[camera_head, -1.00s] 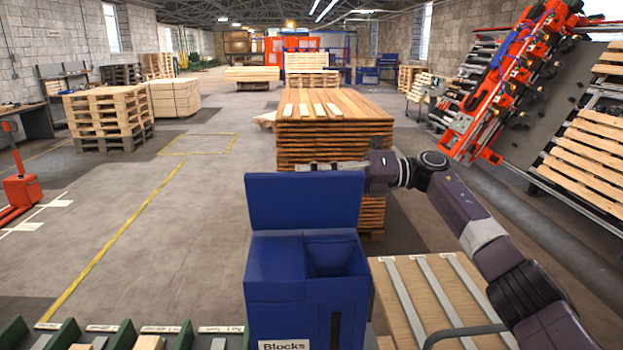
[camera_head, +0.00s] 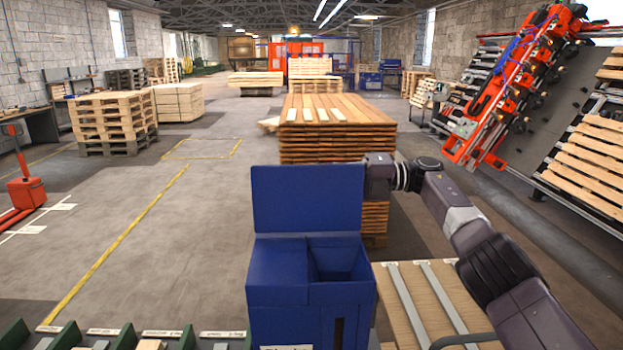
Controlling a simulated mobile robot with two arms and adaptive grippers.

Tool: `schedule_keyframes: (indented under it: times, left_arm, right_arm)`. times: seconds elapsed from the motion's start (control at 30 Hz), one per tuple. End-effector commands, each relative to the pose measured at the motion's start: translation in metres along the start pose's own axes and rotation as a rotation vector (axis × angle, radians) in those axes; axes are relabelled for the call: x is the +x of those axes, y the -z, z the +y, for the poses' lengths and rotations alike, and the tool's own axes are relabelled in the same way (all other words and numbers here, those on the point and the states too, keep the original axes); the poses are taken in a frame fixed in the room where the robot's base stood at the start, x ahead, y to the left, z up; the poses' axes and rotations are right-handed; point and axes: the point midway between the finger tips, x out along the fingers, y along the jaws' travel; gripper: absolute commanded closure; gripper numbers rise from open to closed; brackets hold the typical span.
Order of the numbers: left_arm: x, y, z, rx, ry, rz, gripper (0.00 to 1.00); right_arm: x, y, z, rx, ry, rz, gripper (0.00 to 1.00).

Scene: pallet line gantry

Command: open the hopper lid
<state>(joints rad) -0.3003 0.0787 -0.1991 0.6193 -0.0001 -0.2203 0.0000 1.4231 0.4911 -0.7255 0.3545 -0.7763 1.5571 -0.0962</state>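The blue hopper (camera_head: 283,277) stands in front of me at the bottom middle, with its open bin cavity (camera_head: 340,262) visible at the right of its top. Its blue lid (camera_head: 307,200) is raised and stands roughly upright at the back edge, its broad face toward me. My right arm reaches in from the lower right, and its wrist is at the lid's right edge. My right gripper is hidden behind the lid, so its fingers and any contact cannot be seen. My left gripper is out of view.
A wooden board with grey strips (camera_head: 424,300) lies right of the hopper, under my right arm. A stack of brown planks (camera_head: 335,112) stands behind the lid. Green dividers (camera_head: 125,338) line the bottom left.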

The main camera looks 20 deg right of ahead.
Motion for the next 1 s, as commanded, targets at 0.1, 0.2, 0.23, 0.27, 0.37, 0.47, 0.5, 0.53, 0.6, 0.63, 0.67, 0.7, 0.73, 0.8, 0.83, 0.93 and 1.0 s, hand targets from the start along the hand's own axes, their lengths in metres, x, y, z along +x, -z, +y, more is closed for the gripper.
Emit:
schedule_keyframes:
  times: [0.1,0.2,0.23,0.27,0.37,0.47,0.5,0.53,0.6,0.63,0.67,0.7,0.73,0.8,0.83,0.93,1.0]
  left_arm:
    - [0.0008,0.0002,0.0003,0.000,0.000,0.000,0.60]
    - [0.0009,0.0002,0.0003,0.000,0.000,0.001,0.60]
    - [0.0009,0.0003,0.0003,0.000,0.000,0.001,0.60]
    - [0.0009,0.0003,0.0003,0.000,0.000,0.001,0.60]
    - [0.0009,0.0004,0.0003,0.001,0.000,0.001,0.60]
    - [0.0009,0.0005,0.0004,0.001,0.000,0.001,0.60]
    - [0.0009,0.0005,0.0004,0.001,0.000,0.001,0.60]
    - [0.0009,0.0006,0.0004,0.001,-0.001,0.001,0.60]
    - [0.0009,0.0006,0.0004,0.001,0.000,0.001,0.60]
    - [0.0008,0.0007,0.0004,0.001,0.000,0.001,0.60]
    - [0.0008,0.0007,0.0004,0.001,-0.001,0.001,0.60]
    - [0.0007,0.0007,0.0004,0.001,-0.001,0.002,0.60]
    - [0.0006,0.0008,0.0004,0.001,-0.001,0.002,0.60]
    - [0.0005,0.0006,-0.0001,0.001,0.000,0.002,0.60]
    - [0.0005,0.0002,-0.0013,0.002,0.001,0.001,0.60]
    - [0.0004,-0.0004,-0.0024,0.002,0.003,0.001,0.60]
    - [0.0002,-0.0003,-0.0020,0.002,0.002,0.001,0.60]
  right_arm:
    - [0.0015,0.0037,-0.0085,0.016,0.010,0.011,1.00]
    - [0.0016,0.0039,-0.0091,0.018,0.011,0.012,1.00]
    - [0.0016,0.0039,-0.0093,0.018,0.011,0.012,1.00]
    - [0.0016,0.0040,-0.0095,0.018,0.012,0.012,1.00]
    - [0.0016,0.0042,-0.0100,0.018,0.013,0.012,1.00]
    - [0.0016,0.0042,-0.0102,0.017,0.013,0.012,0.85]
    - [0.0016,0.0041,-0.0101,0.017,0.014,0.012,0.81]
    - [0.0016,0.0040,-0.0099,0.016,0.013,0.012,0.77]
    - [0.0015,0.0036,-0.0089,0.015,0.012,0.011,0.71]
    - [0.0015,0.0033,-0.0083,0.015,0.011,0.010,0.71]
    - [0.0014,0.0031,-0.0077,0.014,0.010,0.010,0.71]
    - [0.0013,0.0028,-0.0070,0.013,0.009,0.009,0.71]
    - [0.0012,0.0026,-0.0065,0.013,0.009,0.008,0.71]
    - [0.0010,0.0022,-0.0055,0.012,0.007,0.007,0.71]
    - [0.0009,0.0021,-0.0052,0.012,0.007,0.007,0.71]
    - [0.0007,0.0017,-0.0043,0.011,0.006,0.006,0.71]
    - [0.0006,0.0016,-0.0038,0.008,0.005,0.005,0.71]
